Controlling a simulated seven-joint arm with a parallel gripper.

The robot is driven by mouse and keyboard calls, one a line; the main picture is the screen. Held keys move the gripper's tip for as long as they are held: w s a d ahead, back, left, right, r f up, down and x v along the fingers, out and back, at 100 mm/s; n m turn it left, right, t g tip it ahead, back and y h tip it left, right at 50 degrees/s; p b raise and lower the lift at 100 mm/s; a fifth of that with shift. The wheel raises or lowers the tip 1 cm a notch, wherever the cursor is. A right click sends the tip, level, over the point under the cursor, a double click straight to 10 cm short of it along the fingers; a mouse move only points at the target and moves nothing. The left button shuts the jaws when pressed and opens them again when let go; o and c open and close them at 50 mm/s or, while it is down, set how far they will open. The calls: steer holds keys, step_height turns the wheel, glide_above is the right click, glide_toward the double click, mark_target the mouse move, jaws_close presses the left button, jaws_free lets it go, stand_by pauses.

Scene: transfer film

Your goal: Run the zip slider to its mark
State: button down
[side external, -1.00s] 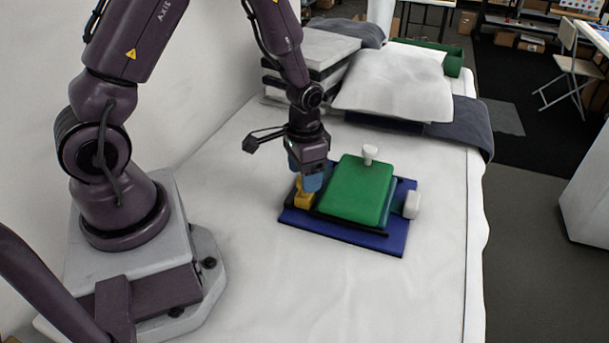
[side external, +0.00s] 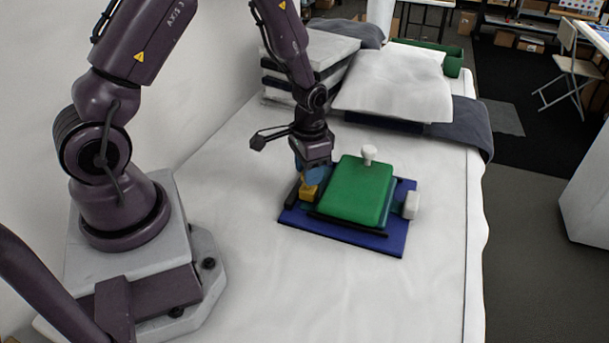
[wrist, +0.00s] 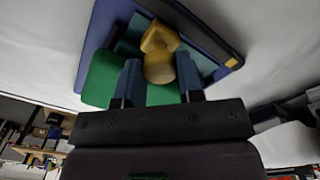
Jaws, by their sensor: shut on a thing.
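The zip slider (side external: 309,192) is a yellow block at the left edge of the blue board (side external: 393,243). In the wrist view the slider (wrist: 159,43) has a rounded body between the blue fingers. My gripper (side external: 312,178) points down and is shut on it. The gripper (wrist: 158,62) also shows in the wrist view. A small orange-yellow patch (wrist: 231,62) lies at the board's edge in the wrist view, apart from the slider; I cannot tell if it is the mark. The zip track under the slider is mostly hidden.
A green block (side external: 355,192) with a white knob (side external: 369,154) stands on the board, right of my gripper. A white cylinder (side external: 411,205) sits at the board's right. White pillows (side external: 395,85) lie behind. The white sheet (side external: 250,270) in front is clear.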

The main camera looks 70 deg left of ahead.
steer(key=w+a, duration=0.7)
steer(key=shift+w, duration=0.15)
steer(key=c, duration=0.7)
jaws_free()
steer(key=shift+c, duration=0.2)
steer(key=shift+r, duration=0.15)
step_height(320, 180, up, 13)
